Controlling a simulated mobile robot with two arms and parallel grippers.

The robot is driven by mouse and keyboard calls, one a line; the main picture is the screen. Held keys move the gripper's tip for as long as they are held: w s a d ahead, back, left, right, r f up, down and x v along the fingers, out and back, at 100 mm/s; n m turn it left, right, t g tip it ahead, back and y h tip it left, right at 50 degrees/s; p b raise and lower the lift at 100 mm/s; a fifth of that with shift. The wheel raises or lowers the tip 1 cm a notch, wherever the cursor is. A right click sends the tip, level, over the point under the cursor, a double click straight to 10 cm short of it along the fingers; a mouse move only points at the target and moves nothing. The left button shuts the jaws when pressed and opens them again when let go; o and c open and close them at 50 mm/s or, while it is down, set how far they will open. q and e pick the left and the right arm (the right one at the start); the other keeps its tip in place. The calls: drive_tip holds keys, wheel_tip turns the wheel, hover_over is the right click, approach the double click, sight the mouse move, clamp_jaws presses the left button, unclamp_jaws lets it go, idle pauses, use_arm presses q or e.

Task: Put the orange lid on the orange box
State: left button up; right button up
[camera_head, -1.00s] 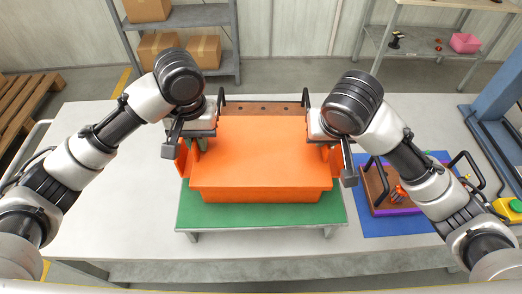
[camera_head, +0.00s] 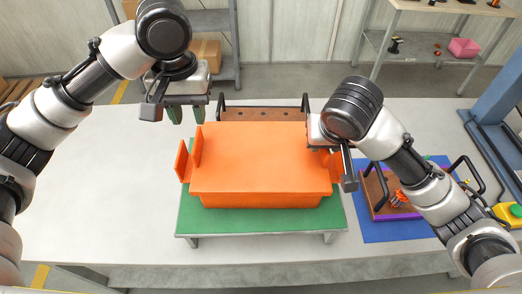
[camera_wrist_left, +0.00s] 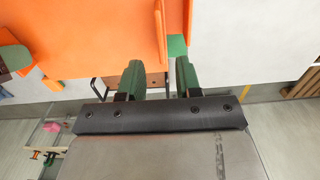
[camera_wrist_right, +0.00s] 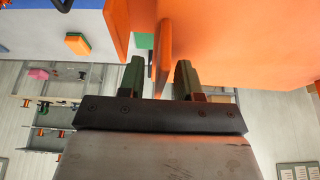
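The flat orange lid (camera_head: 260,158) lies over the top of the orange box (camera_head: 262,201), which stands on a green stand (camera_head: 205,217). I cannot tell whether the lid is fully seated. Two upright orange flaps (camera_head: 196,147) show at the left end. My left gripper (camera_head: 187,116) is open and empty, above and behind that end; its apart fingers (camera_wrist_left: 158,80) show in the left wrist view. My right gripper (camera_wrist_right: 158,78) is at the right end, with its fingers apart on either side of an orange flap (camera_wrist_right: 164,40). In the head view its fingertips are mostly hidden.
A brown tray with black handles (camera_head: 260,113) is behind the box. On the right, a blue mat (camera_head: 385,228) holds another handled tray (camera_head: 376,190), close to my right arm. A yellow device with a green button (camera_head: 508,213) is at the right edge. The left tabletop is clear.

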use_arm(q)
wheel_tip(320, 180, up, 2)
drive_tip(key=shift+r, duration=0.25)
use_arm(e)
drive_tip(key=shift+r, duration=0.3)
drive_tip(key=v, duration=1.1)
drive_tip(key=shift+s+r, duration=0.15)
drive_tip(key=shift+r, duration=0.05)
use_arm(q)
drive_tip(key=shift+o, duration=0.5)
drive_tip(key=o, duration=0.6)
use_arm(e)
drive_tip(key=o, duration=0.7)
use_arm(q)
drive_tip(key=shift+r, duration=0.15)
use_arm(e)
drive_tip(key=shift+r, duration=0.15)
